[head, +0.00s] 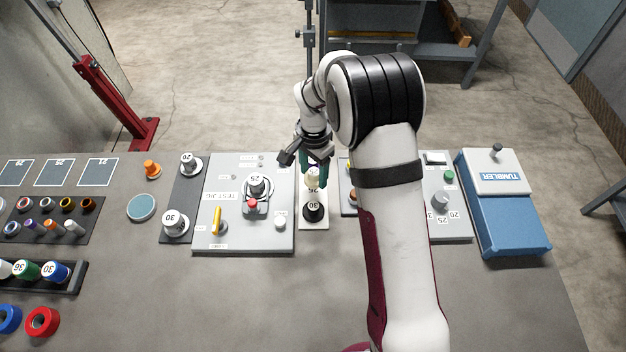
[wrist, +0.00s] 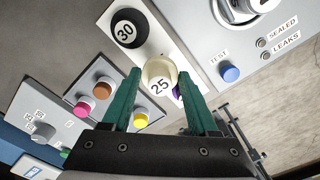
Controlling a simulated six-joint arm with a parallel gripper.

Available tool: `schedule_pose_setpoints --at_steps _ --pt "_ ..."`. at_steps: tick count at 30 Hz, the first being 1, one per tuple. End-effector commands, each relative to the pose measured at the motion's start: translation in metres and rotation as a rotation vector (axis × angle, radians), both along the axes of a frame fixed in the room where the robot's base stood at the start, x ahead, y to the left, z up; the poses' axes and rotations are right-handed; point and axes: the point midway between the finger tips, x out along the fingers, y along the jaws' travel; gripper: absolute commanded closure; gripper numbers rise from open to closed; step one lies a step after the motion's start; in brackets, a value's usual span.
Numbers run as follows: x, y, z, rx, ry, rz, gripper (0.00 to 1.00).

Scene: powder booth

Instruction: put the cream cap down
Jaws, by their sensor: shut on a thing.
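The cream cap (wrist: 160,73), marked 25, sits between the green fingertips of my gripper (wrist: 159,82) in the wrist view. My gripper is shut on it. In the head view the cap (head: 312,180) shows only partly below the fingers of my gripper (head: 315,181). It is over the white strip (head: 313,223), behind a black cap (head: 313,211) marked 30. That black cap also shows in the wrist view (wrist: 127,30). I cannot tell whether the cream cap touches the strip. A purple piece (wrist: 176,92) is partly hidden beside it.
A grey test panel (head: 226,240) with a yellow lever (head: 217,220) stands left of the strip. A panel with coloured buttons (wrist: 75,95) is on the other side. The blue tumbler box (head: 505,220) is at the right.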

Motion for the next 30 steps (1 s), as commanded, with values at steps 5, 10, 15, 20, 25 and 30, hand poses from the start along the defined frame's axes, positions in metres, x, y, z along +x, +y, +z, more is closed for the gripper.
schedule_pose_setpoints --at_steps 5,10,15,20,25,30 --pt "0.0 0.001 -0.034 -0.001 0.004 0.0 0.93" --pt "0.0 0.001 -0.039 0.0 0.001 -0.001 0.93" --pt "0.0 0.001 -0.04 0.0 0.001 0.0 0.93" --pt "0.0 0.001 -0.041 -0.001 0.001 0.0 0.2" --pt "0.0 0.001 -0.041 0.0 0.001 0.0 0.1" --pt "0.0 0.001 -0.039 0.0 0.0 0.0 0.1"
